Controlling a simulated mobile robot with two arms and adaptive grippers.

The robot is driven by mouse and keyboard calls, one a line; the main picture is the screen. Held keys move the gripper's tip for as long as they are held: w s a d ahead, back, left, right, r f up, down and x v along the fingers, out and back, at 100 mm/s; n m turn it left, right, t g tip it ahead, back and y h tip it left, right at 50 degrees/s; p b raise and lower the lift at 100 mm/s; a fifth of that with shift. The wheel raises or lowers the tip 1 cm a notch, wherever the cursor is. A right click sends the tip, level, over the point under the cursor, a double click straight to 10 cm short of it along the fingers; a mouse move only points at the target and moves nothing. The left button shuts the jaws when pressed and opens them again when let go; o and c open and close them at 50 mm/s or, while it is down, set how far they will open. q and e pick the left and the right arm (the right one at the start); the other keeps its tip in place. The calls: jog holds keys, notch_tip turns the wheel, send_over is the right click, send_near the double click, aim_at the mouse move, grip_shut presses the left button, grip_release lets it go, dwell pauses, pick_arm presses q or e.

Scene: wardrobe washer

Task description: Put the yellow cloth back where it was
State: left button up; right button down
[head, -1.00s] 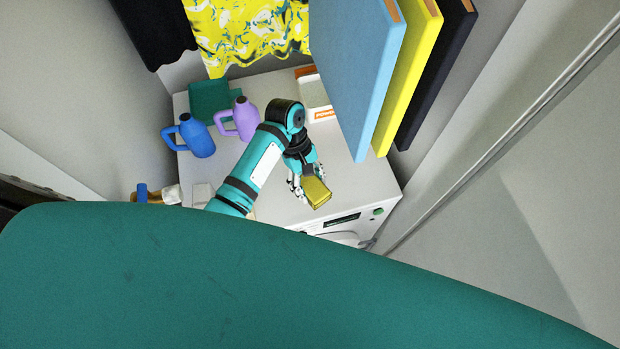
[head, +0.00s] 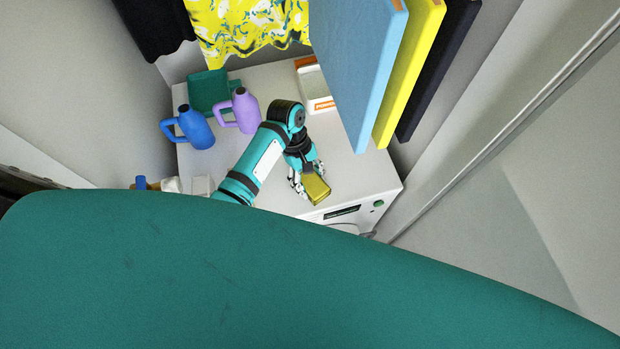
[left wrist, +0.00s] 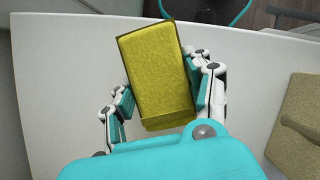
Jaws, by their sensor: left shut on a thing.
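The yellow cloth (head: 318,189) looks like a folded, block-shaped piece in the head view. It fills the middle of the left wrist view (left wrist: 157,70). My left gripper (head: 308,183) is shut on it, with a finger on each side of the cloth (left wrist: 165,97). The cloth is over the front part of the white washer top (head: 352,166), near its front edge. I cannot tell whether it touches the top. My right gripper is not in view.
A blue jug (head: 195,128), a purple jug (head: 241,110) and a teal box (head: 208,92) stand at the back left of the top. A white and orange box (head: 316,88) is at the back. Blue (head: 362,75), yellow (head: 412,70) and dark (head: 440,75) panels hang at the right.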

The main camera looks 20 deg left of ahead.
pick_arm(q)
jog(key=shift+f, duration=0.25)
jog(key=o, duration=1.5)
jog(key=shift+o, duration=0.2)
jog(key=shift+r+p, duration=0.85)
jog(key=shift+p, duration=0.25)
jog(key=shift+r+b, duration=0.2)
jog(key=shift+b, duration=0.1)
jog(key=shift+r, duration=3.9)
jog(key=shift+a+r, duration=0.1)
